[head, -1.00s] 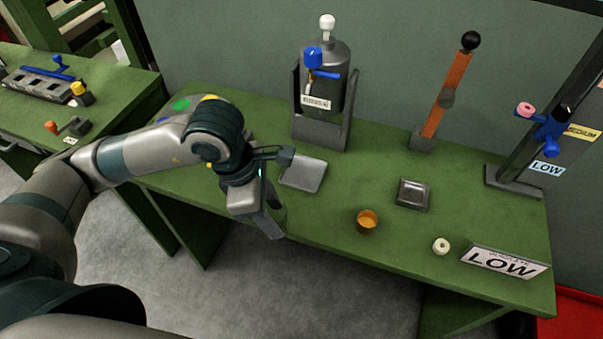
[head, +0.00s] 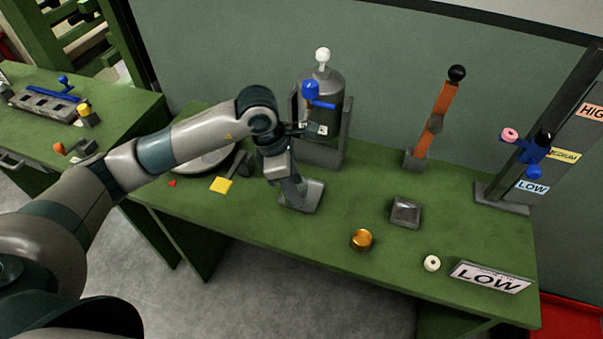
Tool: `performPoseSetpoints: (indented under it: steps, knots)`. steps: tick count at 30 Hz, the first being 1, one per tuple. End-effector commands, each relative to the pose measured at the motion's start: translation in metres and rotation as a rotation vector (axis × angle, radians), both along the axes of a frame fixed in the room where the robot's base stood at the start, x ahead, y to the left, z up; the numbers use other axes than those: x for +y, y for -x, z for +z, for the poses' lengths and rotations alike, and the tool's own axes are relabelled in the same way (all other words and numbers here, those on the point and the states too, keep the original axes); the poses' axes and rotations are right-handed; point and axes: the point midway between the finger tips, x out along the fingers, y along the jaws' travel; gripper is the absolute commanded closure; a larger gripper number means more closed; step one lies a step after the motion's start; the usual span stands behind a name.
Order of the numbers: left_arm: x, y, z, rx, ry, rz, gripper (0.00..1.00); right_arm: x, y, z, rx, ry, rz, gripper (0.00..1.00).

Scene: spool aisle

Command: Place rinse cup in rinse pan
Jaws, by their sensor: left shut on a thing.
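My left gripper (head: 294,193) points down over a light grey flat square tray (head: 313,196) in front of the canister. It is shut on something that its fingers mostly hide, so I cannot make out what. A small amber-gold cup (head: 361,240) stands on the green bench, right of my gripper and apart from it. A dark grey shallow square pan (head: 405,211) sits behind and right of that cup and looks empty. No labels tell which is the rinse cup or rinse pan. My right gripper does not show.
A grey canister with a blue valve (head: 312,90) stands close behind my gripper. An orange lever (head: 434,125) and a post with a blue knob (head: 528,148) stand farther right. A white ring (head: 432,263) and LOW sign (head: 490,277) lie near the front edge.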

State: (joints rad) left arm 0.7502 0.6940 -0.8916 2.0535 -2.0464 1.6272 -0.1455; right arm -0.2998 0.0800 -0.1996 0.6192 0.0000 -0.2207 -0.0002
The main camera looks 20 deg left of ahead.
Motion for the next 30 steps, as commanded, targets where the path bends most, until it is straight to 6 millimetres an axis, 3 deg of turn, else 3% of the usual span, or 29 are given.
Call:
performPoseSetpoints:
  steps: [3,9,22,30]
  knots:
    - [-0.001,-0.023,0.004,0.002,0.000,0.003,0.79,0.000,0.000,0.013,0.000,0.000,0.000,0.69]
    - [-0.002,-0.043,0.001,0.000,0.000,0.001,0.79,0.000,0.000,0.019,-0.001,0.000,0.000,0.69]
    - [-0.001,-0.045,-0.002,0.001,-0.001,0.000,0.79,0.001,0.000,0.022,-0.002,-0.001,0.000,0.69]
    - [-0.002,-0.045,-0.028,0.004,0.000,0.001,0.79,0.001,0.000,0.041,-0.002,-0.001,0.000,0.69]
